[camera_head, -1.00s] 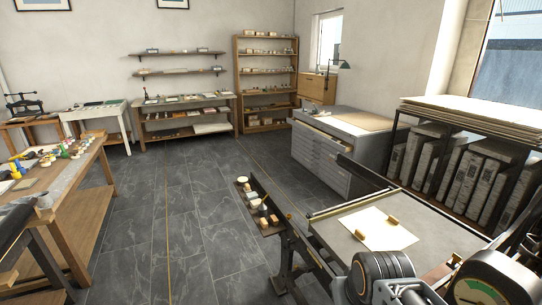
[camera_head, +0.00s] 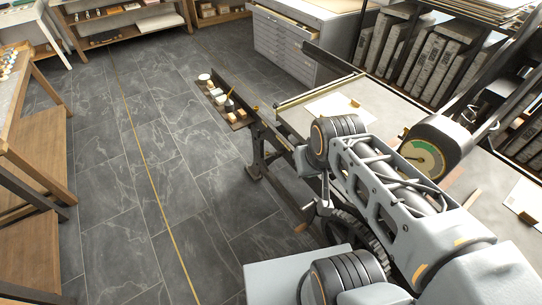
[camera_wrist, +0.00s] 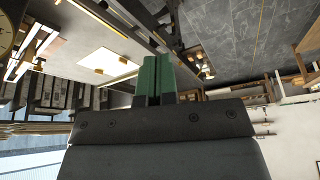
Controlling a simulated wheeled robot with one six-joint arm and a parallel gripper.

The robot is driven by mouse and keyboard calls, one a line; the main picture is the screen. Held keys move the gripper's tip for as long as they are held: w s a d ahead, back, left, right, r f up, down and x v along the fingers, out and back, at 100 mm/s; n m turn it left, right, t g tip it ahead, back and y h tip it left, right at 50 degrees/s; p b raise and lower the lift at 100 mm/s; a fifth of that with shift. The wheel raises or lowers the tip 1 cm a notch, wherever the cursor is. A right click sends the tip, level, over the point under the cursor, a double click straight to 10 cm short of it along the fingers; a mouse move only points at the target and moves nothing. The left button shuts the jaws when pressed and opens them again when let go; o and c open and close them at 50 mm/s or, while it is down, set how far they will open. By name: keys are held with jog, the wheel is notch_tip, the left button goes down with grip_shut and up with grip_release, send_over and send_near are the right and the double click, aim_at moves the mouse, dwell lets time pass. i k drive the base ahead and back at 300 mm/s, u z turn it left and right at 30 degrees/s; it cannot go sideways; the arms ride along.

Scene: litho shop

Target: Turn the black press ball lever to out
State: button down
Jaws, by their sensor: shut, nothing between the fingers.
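The press stands at the right in the head view, with a flat grey bed (camera_head: 385,107) and a white sheet (camera_head: 328,106) on it. A round dial with a green and cream face (camera_head: 427,157) sits beside my arm. I cannot pick out the black ball lever with certainty in either view; my arm covers part of the press. In the wrist view my gripper (camera_wrist: 156,62) shows as two green fingers closed together, empty. The picture there is turned over, with the white sheet (camera_wrist: 103,62) left of the fingers. My fingertips are not distinguishable in the head view.
A narrow tray (camera_head: 228,116) with small pots juts from the press's left end. A grey drawer cabinet (camera_head: 285,50) and a rack of upright stones (camera_head: 408,56) stand behind. A wooden bench (camera_head: 38,135) is at the left. The tiled floor (camera_head: 150,185) between is clear.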

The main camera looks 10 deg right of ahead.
aim_at(281, 151)
jog(key=z, duration=0.1)
jog(key=k, duration=0.9)
jog(key=u, duration=0.95)
jog(key=i, duration=1.25)
jog(key=z, duration=0.45)
